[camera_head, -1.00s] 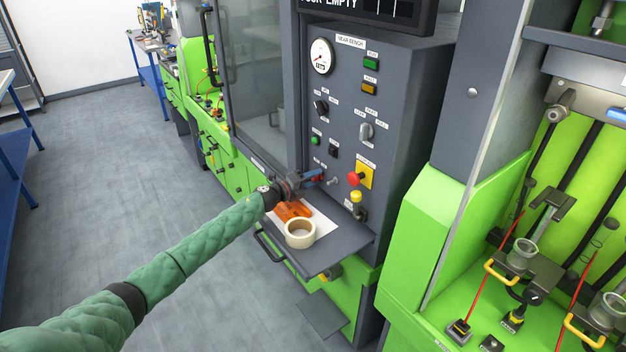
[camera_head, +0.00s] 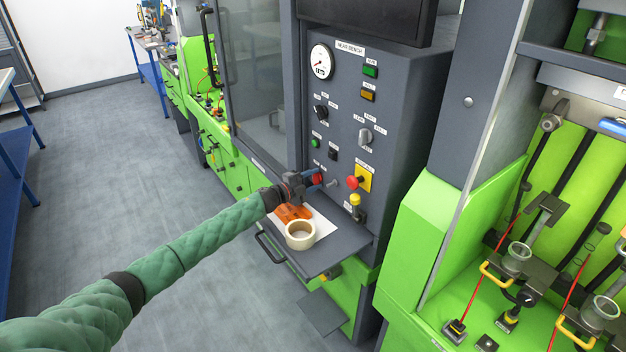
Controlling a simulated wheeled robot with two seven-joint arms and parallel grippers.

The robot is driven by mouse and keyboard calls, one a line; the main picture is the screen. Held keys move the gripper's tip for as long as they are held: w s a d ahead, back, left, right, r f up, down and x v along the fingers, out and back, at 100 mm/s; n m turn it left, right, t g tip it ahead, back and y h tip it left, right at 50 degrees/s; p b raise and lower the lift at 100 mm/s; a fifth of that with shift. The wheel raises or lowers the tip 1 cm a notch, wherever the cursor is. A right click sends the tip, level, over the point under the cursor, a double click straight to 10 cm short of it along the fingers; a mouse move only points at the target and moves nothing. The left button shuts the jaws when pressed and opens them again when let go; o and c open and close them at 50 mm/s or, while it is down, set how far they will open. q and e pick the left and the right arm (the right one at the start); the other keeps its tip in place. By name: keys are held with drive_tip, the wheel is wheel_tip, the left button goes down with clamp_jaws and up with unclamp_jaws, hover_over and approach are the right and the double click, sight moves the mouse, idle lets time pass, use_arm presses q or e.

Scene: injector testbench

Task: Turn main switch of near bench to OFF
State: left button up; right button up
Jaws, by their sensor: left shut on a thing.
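The near bench's grey control panel (camera_head: 388,98) stands in the middle of the head view, with a "NEAR BENCH" label at its top. My left gripper (camera_head: 312,179) is at the panel's lower left, shut on the red main switch (camera_head: 319,178). The gripper hides part of the switch, so its exact pointing is hard to tell. The display (camera_head: 375,15) above the panel is dark. My right gripper is not in view.
A red emergency button on a yellow plate (camera_head: 364,179) is right of the switch, with a yellow-topped knob (camera_head: 355,201) below. A tape roll (camera_head: 300,235) and orange gloves (camera_head: 293,213) lie on the shelf (camera_head: 328,257) under my gripper.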

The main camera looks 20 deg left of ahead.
use_arm(q)
drive_tip(key=shift+n, duration=0.3)
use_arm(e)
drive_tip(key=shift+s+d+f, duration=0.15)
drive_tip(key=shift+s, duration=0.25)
use_arm(q)
drive_tip(key=o, duration=1)
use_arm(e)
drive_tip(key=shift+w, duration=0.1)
use_arm(q)
drive_tip(key=shift+a, duration=0.1)
drive_tip(key=shift+s+a+f, duration=0.15)
drive_tip(key=shift+s+a, duration=0.05)
drive_tip(key=shift+s, duration=0.05)
drive_tip(key=b+v, duration=0.2)
drive_tip(key=v, duration=0.3)
drive_tip(key=shift+s+a+b, duration=0.1)
drive_tip(key=shift+b, duration=0.25)
drive_tip(key=shift+v, duration=0.9)
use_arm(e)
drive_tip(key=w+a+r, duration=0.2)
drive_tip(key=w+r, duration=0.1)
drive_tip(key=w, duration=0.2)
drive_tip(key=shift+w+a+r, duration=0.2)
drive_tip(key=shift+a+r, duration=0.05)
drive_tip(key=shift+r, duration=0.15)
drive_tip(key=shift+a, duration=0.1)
